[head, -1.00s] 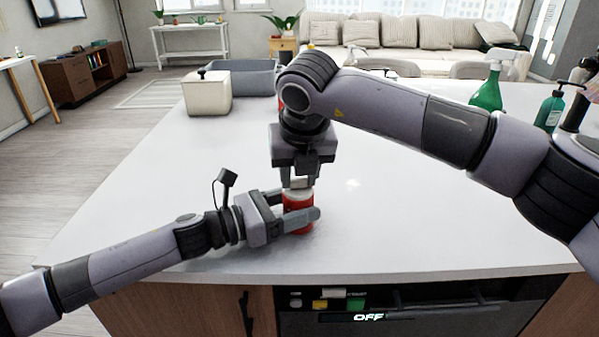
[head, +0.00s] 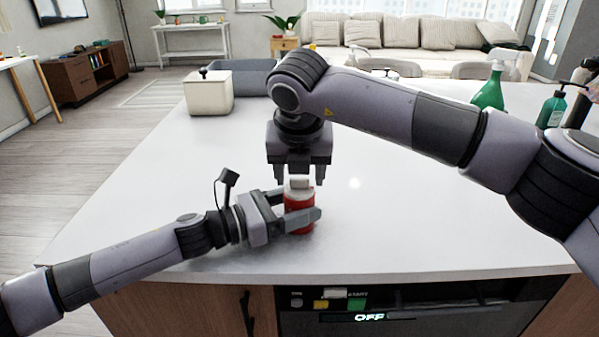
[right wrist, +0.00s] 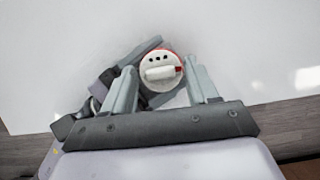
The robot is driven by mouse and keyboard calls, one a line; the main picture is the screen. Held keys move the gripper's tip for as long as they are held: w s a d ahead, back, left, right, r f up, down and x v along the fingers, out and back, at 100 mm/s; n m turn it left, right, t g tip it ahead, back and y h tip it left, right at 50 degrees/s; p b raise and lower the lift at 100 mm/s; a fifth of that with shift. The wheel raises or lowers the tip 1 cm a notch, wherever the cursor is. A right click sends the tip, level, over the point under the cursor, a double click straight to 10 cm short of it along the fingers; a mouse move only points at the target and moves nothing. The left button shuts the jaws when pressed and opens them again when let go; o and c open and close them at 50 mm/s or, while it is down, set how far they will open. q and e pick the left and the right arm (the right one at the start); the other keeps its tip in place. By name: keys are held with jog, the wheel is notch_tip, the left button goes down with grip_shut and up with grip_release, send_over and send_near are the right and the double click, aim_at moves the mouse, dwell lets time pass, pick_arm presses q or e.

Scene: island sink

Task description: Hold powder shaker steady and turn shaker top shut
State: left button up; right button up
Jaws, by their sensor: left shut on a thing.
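The red powder shaker (head: 298,202) stands upright on the white counter. Its white shaker top (head: 300,184) faces up and also shows in the right wrist view (right wrist: 160,73), with dark holes, a raised white bar and a small red patch. My left gripper (head: 303,207) is shut around the red body from the left. My right gripper (head: 299,181) points down over the shaker, open, with its fingers spread to either side of the top. In the right wrist view my right gripper (right wrist: 160,75) has clear gaps beside the top. Part of the body is hidden by the left fingers.
A white lidded canister (head: 208,93) and a grey basin (head: 243,78) stand at the back left. A green spray bottle (head: 489,90) and a soap bottle (head: 551,108) stand at the back right. The counter around the shaker is clear.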

pick_arm(q)
jog(key=shift+f, duration=0.1)
pick_arm(e)
jog(key=shift+r, duration=0.1)
jog(key=v, duration=1.2)
pick_arm(q)
jog(key=o, duration=1.2)
